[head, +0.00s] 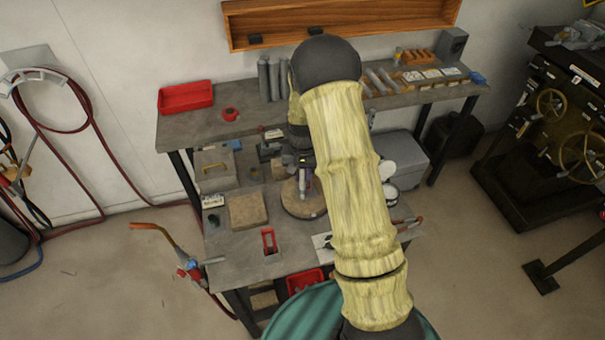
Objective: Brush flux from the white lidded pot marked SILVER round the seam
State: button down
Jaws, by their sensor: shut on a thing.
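My gripper (303,184) points down over a round tan disc (304,207) on the front bench. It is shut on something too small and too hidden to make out. I cannot tell whether it touches the disc. My padded yellow arm covers much of the bench to the right of it. Two round white-topped things, one upper (389,168) and one lower (390,196), show just right of the arm. They may be pots, but no marking can be read. The seam and any brush cannot be made out.
A square tan block (247,211) and a red-framed item (269,241) sit left and front of the disc. A handled box (215,170) stands behind the block. The raised back shelf holds a red tray (186,97) and grey cylinders (268,80). A torch (184,262) is at the left edge.

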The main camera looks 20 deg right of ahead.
jog(key=shift+f, duration=0.45)
jog(key=shift+w, duration=0.1)
jog(key=shift+w+a+r, duration=0.1)
jog(key=shift+w, duration=1.1)
jog(key=shift+w, duration=0.1)
jog(key=shift+w+a, duration=0.1)
jog(key=shift+w, duration=0.95)
